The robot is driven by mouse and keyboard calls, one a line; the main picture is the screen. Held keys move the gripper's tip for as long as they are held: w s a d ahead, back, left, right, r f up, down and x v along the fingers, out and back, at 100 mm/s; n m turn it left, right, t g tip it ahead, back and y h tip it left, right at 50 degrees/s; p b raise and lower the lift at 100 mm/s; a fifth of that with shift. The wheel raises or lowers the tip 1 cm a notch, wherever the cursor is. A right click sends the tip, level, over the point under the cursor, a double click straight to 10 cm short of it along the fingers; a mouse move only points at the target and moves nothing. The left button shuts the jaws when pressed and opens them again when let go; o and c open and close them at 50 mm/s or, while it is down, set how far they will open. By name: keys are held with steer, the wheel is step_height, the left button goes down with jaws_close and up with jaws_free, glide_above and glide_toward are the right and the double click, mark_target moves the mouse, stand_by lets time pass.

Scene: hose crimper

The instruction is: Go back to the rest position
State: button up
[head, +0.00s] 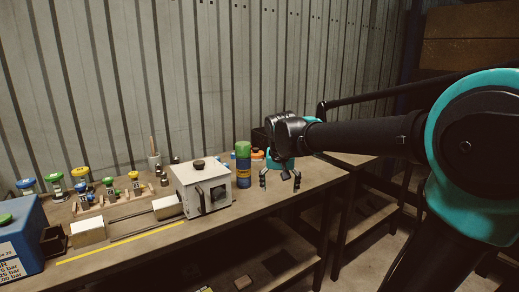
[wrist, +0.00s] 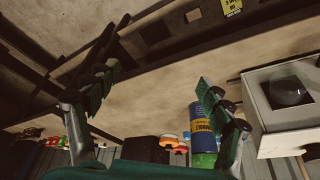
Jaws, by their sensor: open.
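My gripper (head: 279,180) is open and empty in the head view. It hangs with its fingers down above the right end of the workbench (head: 315,173). In the wrist view the two fingers of my gripper (wrist: 153,95) stand wide apart with nothing between them. The white crimper box (head: 202,187) with a black knob on top stands on the bench to the left of my gripper. Part of the crimper box (wrist: 285,90) also shows at the right edge of the wrist view. No contact between my gripper and any object shows.
A green-topped blue can (head: 243,165) and an orange-lidded jar (head: 257,157) stand close behind my gripper. A corrugated wall (head: 190,80) stands behind the bench.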

steer(key=s+d+f, duration=0.6)
steer(key=s+f, duration=0.3)
steer(key=f, duration=0.1)
steer(key=s+d+f+n, duration=0.1)
steer(key=s+d+f, duration=0.5)
steer(key=s+f, duration=0.3)
steer(key=shift+s+f, duration=0.35)
steer(key=shift+f, duration=0.3)
steer(key=shift+d, duration=0.1)
